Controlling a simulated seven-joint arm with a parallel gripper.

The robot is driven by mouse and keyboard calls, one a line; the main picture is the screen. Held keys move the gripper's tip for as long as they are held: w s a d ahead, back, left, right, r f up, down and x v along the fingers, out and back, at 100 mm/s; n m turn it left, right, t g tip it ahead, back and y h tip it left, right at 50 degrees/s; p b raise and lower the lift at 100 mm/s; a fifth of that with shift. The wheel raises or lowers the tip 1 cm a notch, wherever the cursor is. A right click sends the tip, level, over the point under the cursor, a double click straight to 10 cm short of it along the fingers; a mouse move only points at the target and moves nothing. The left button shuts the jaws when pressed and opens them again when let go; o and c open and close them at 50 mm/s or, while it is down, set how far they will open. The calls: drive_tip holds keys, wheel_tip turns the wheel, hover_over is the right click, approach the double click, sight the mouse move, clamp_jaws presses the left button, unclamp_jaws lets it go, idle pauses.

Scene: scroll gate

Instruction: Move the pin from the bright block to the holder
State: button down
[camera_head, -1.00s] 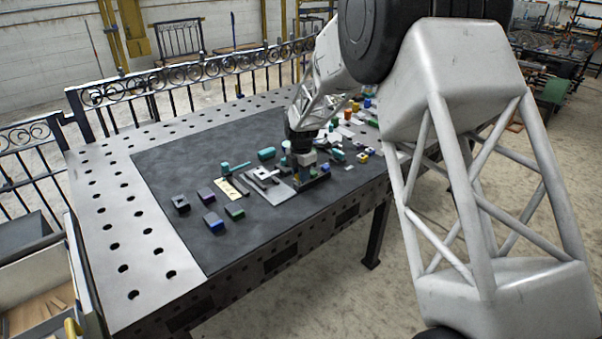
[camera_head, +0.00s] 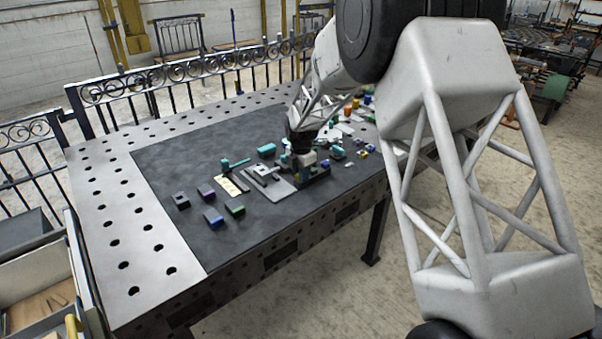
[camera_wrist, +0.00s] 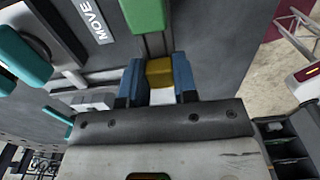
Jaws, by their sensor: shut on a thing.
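In the wrist view my gripper (camera_wrist: 159,82) has its two blue-grey fingers closed on a small yellow piece (camera_wrist: 160,70), with a white part showing just below it. I cannot tell whether this piece is the pin. A bright green block (camera_wrist: 147,14) sits ahead of the fingers, on or beside a dark rail-like strip. In the head view my gripper (camera_head: 304,160) is low over a dark fixture (camera_head: 316,174) beside a light grey plate (camera_head: 281,190). The piece in the jaws is too small to make out there. I cannot tell which part is the holder.
A "MOVE" label (camera_wrist: 96,20) and teal parts (camera_wrist: 24,60) lie left in the wrist view. The mat's left part is clear.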

drive_tip(key=shift+f, duration=0.1)
idle(0.3)
drive_tip(key=c, duration=0.8)
unclamp_jaws()
drive_tip(key=shift+o, duration=0.4)
drive_tip(key=o, duration=0.4)
drive_tip(key=shift+r, duration=3.5)
